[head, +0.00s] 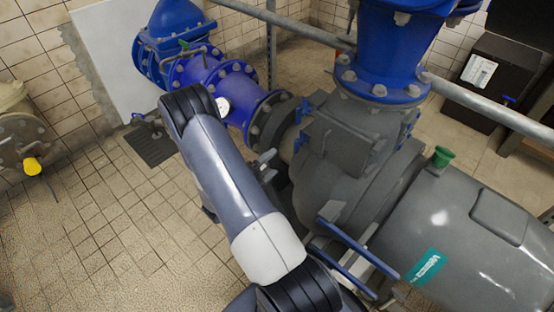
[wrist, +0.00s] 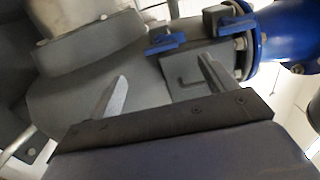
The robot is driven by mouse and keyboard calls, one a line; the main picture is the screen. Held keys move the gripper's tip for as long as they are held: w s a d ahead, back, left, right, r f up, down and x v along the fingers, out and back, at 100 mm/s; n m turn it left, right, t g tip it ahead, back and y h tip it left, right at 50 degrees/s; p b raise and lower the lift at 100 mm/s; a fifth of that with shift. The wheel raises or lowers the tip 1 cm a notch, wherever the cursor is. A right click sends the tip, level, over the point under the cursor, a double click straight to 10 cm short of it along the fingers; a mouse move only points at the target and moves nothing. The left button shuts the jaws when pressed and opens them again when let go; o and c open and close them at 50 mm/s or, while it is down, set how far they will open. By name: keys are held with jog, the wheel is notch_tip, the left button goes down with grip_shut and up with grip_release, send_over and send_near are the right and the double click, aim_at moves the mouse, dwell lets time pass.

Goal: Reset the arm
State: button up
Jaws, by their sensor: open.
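My gripper (wrist: 163,85) shows in the wrist view with its two pale fingers spread apart and nothing between them. Beyond the fingers is the grey pump casing (wrist: 75,95), with a blue clamp-like part (wrist: 167,43) on it. I cannot tell how far the fingertips are from the casing. In the head view my arm (head: 220,180) rises from the bottom edge to a dark joint at the upper left, in front of the pump.
The large grey pump (head: 350,140) and its grey motor (head: 460,235) fill the right side. Blue pipes (head: 215,80) run behind my arm. A grey rail (head: 490,108) crosses at right. A yellow-handled valve (head: 32,166) is at far left. Tiled floor (head: 100,230) lies clear at left.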

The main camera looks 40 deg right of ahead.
jog(key=shift+a, duration=0.2)
jog(key=d, duration=1)
jog(key=shift+w+d, duration=0.4)
jog(key=shift+w, duration=0.05)
